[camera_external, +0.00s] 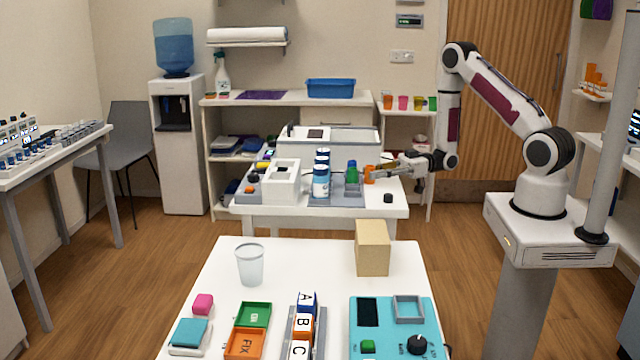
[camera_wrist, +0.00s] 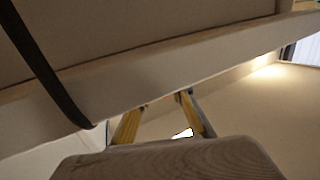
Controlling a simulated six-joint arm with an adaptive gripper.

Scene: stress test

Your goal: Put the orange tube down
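An orange piece that looks like the orange tube (camera_external: 369,175) shows in the external view at the right part of the far white table, beside a green-capped blue bottle (camera_external: 352,174). My gripper (camera_external: 378,173) reaches in from the right, roughly level, with its fingertips at the orange piece. I cannot tell whether the fingers close on it or only stand beside it. In the wrist view, two yellowish finger-like parts (camera_wrist: 160,115) stand apart, and a blurred brown shape covers the bottom. No orange tube is clear there.
White-capped blue bottles (camera_external: 321,178) stand in a grey rack left of the gripper. A white box (camera_external: 281,182) is farther left. A black round item (camera_external: 388,198) lies near the table's front right. A tan block (camera_external: 372,248) stands on the near table. Bare tabletop (camera_external: 350,211) lies in front of the rack.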

